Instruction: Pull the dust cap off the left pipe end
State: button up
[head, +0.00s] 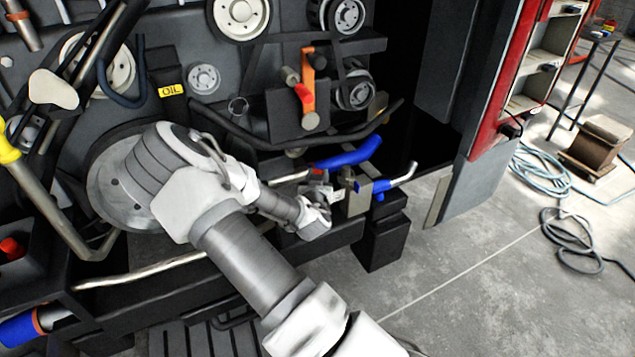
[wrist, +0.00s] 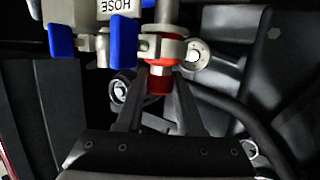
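A red dust cap (wrist: 160,83) sits on the end of a grey metal pipe (wrist: 168,14) in the wrist view. My gripper (wrist: 160,86) has one finger on each side of the cap, with the fingertips very close to it. I cannot tell whether they touch or press on it. In the head view my gripper (head: 319,188) is at the pipe fittings, low on the dark machine panel. A small red part (head: 317,172) shows beside it; the cap itself is hard to make out there.
Blue lever handles (wrist: 124,42) and a HOSE label (wrist: 122,6) are close to the fingers. In the head view, blue handles (head: 350,156) stand right of my gripper. A dark hose (head: 290,142) runs above. Open concrete floor (head: 480,270) lies to the right.

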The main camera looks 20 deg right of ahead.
grip_shut()
jog(key=shift+r, duration=0.1)
jog(key=shift+r+p, duration=1.25)
jog(key=shift+r, duration=0.7)
